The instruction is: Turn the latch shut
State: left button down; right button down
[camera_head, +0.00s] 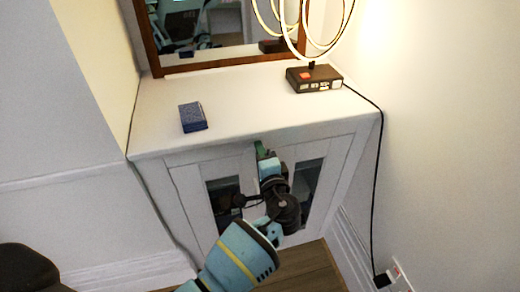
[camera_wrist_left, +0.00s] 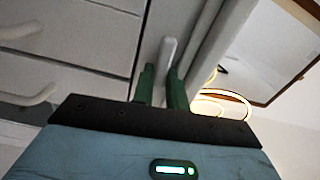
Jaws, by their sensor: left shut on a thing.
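The white cabinet (camera_head: 180,170) has two doors with dark glass panels. My left gripper (camera_head: 262,149) is at the top of the doors, near the middle where they meet, just under the cabinet top. In the left wrist view its green fingers (camera_wrist_left: 162,80) are shut on a pale grey latch (camera_wrist_left: 168,52), a narrow upright bar in that picture. The latch is hidden by my gripper and arm in the head view. My right gripper is in neither view.
On the cabinet top are a dark blue box (camera_head: 193,117) and a black lamp base (camera_head: 314,78) with glowing loops. A wood-framed mirror (camera_head: 225,62) stands behind. A black cord (camera_head: 376,180) runs down the right side. Curved pale handles (camera_wrist_left: 28,96) show in the left wrist view.

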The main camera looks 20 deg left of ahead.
pick_arm(q)
jog(key=shift+f+m, duration=0.1)
jog(key=shift+m, duration=0.5)
jog(key=c, duration=1.4)
grip_release()
jog(key=shift+s+d, duration=0.1)
jog(key=shift+s, duration=0.05)
jog(key=v, duration=0.7)
jog(key=shift+s+d, duration=0.2)
jog(key=shift+s, duration=0.05)
